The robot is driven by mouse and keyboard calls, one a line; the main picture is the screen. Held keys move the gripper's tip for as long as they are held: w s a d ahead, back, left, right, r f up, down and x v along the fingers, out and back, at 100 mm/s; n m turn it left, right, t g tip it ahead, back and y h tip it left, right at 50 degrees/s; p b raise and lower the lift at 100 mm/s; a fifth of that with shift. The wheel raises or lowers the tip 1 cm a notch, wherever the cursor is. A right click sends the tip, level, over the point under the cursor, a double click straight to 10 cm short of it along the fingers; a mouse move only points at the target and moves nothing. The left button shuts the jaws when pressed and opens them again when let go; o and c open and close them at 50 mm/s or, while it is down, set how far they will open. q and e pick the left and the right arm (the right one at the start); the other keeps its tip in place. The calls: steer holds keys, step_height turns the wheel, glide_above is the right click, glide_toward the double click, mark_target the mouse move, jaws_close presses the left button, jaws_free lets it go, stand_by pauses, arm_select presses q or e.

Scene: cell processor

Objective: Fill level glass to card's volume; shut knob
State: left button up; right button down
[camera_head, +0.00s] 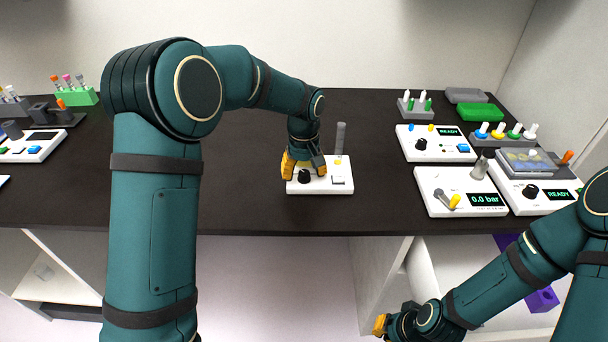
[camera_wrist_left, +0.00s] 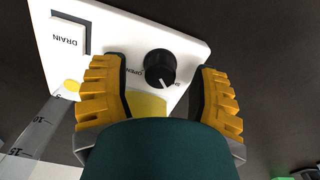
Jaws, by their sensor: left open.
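The white filling unit (camera_head: 322,186) stands near the table's front edge. It carries a black knob (camera_head: 304,176), a DRAIN button (camera_head: 338,180) and an upright clear level glass (camera_head: 340,138). My left gripper (camera_head: 303,165) is over the knob. In the left wrist view its open fingers (camera_wrist_left: 158,95) are on either side of the knob (camera_wrist_left: 160,68), with gaps visible. "OPEN" is printed beside the knob. Scale marks show on the level glass (camera_wrist_left: 38,128); its fill level is unclear. I cannot identify a volume card. My right gripper (camera_head: 382,325) is low in front of the table.
Several white instruments stand at the right, including one reading 0.0 bar (camera_head: 460,192) and one reading READY (camera_head: 435,143). A green tube rack (camera_head: 78,97) is at the far left. The dark tabletop (camera_head: 240,200) is clear around the filling unit.

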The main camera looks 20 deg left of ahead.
arm_select(q)
steer(key=shift+f, duration=0.35)
jaws_close()
steer(key=shift+r+m+p, duration=0.15)
steer(key=shift+m+p, duration=0.6)
steer(key=shift+m, duration=0.35)
steer(key=shift+m+p, duration=0.4)
steer(key=shift+m, duration=0.9)
jaws_free()
